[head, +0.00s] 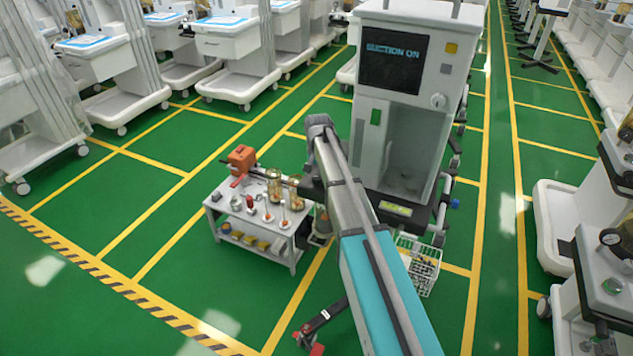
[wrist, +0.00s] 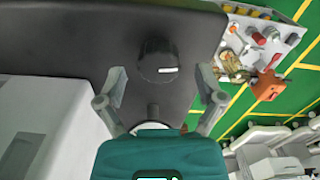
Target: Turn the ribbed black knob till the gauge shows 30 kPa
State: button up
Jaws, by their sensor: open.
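The black knob (wrist: 158,60) is in the upper middle of the wrist view, on a dark panel (wrist: 60,35). It has a short white mark on its lower right; its ribs are too blurred to make out. My gripper (wrist: 161,78) is open, with one finger to each side of the knob and visible gaps between. A pale round edge (wrist: 150,126), perhaps the gauge, shows below the knob, mostly hidden by my gripper's teal body. No gauge reading is visible. In the head view my arm hides the knob.
The white anaesthesia cart (head: 404,120) has a screen (head: 394,62) reading "SUCTION ON". A small white table (head: 262,225) with bottles, jars and an orange tool (head: 241,158) stands left of it. A wire basket (head: 420,264) is at its lower front. Green floor lies open at left.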

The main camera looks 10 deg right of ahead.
jog(key=shift+f+b, duration=0.4)
jog(key=shift+f, duration=0.2)
jog(key=c, duration=1.1)
